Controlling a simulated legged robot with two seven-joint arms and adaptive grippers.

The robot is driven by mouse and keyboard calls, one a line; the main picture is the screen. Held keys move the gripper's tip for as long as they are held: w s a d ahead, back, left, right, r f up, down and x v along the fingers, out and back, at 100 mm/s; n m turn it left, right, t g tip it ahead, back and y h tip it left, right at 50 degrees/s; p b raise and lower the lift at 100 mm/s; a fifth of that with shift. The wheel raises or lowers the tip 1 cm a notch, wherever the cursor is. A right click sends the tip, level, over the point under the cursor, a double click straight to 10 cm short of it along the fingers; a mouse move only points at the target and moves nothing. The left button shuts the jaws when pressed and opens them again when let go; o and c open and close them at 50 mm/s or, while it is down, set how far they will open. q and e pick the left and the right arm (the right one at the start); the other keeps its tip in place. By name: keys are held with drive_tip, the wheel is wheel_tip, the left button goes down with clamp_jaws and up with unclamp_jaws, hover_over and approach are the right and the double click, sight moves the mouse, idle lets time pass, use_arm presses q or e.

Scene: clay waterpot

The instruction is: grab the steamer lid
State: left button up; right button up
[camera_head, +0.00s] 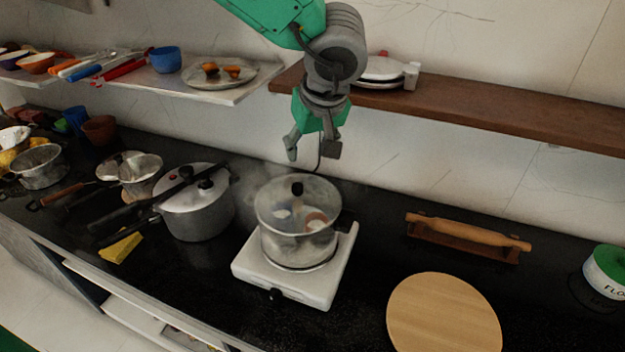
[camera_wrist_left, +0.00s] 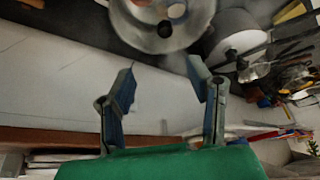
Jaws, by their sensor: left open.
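The steamer lid (camera_head: 284,205) is a clear, see-through lid with a dark knob (camera_head: 297,188). It sits on a steel pot (camera_head: 297,248) on a white stove (camera_head: 322,287). Food shows dimly through it. In the left wrist view the lid (camera_wrist_left: 140,32) is at the top, with its knob (camera_wrist_left: 165,28) just beyond my fingers. My left gripper (camera_head: 312,152) is open and empty, above and behind the lid and apart from it. In the left wrist view its two fingers (camera_wrist_left: 166,82) are spread. My right gripper is in neither view.
A pressure cooker (camera_head: 198,212) with a long dark handle stands left of the stove. A round wooden board (camera_head: 444,314) and a rolling pin (camera_head: 468,232) lie to the right. A wooden shelf (camera_head: 480,113) and a white shelf (camera_head: 218,95) hang behind. Counter right of the stove is partly clear.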

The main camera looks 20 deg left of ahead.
use_arm(q)
approach(297, 185)
drive_tip(key=x, duration=0.5)
drive_tip(key=shift+w+a+r, duration=0.1)
drive_tip(key=shift+w+a, duration=0.05)
drive_tip(key=shift+a+f, duration=0.15)
drive_tip(key=shift+f, duration=0.35)
drive_tip(key=x, duration=0.3)
drive_tip(key=shift+d+f, duration=0.2)
drive_tip(key=shift+f, duration=0.05)
drive_tip(key=shift+w+f, duration=0.2)
drive_tip(key=shift+f, duration=0.1)
drive_tip(key=shift+s+r, duration=0.1)
drive_tip(key=shift+c, duration=1.2)
drive_tip(key=shift+a, duration=0.15)
clamp_jaws()
